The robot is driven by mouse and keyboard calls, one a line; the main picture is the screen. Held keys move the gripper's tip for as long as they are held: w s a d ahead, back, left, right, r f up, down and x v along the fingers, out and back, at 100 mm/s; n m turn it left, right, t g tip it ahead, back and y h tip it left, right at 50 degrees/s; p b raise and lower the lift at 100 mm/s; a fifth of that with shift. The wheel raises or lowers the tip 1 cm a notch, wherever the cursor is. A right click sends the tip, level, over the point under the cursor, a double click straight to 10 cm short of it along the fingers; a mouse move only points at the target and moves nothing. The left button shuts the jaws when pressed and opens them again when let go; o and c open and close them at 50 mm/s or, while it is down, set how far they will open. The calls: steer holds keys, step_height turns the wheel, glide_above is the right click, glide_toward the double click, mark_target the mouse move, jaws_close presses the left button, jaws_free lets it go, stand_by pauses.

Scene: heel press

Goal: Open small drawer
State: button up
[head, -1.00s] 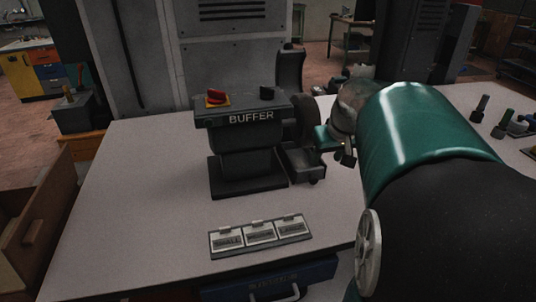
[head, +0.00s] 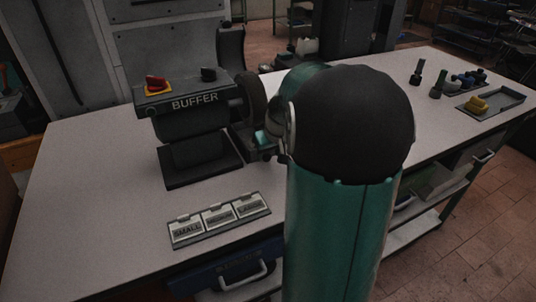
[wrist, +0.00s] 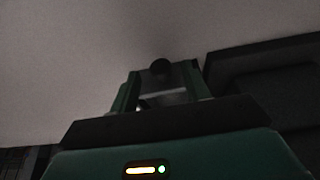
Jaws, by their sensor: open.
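A blue drawer front (head: 205,281) with a pale bar handle (head: 245,275) shows under the bench's front edge in the head view. Its label is too blurred to read, and my arm hides what lies to its right. I cannot tell whether it is the small drawer. In the head view a green part of my gripper (head: 264,139) shows beside the buffer, above the bench and away from the drawer handle; the rest is hidden behind my arm. In the wrist view my gripper (wrist: 161,90) is open with a pale surface beyond it, and no drawer shows there.
The black buffer (head: 195,125) stands on the pale bench (head: 90,190). A plate with SMALL, a blurred middle label and LARGE (head: 219,221) lies near the front edge. Several small tools (head: 440,80) and a tray (head: 505,98) are at the right. Open floor (head: 490,230) lies right of the bench.

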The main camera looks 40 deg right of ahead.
steer(key=shift+w+f, duration=0.3)
steer(key=shift+f, duration=0.35)
jaws_close()
steer(key=shift+s, duration=0.1)
steer(key=shift+s+a, duration=0.1)
steer(key=shift+s, duration=0.15)
steer(key=s+a, duration=0.1)
steer(key=s, duration=0.5)
steer(key=s+a, duration=0.1)
steer(key=s, duration=0.2)
steer(key=shift+a, duration=0.35)
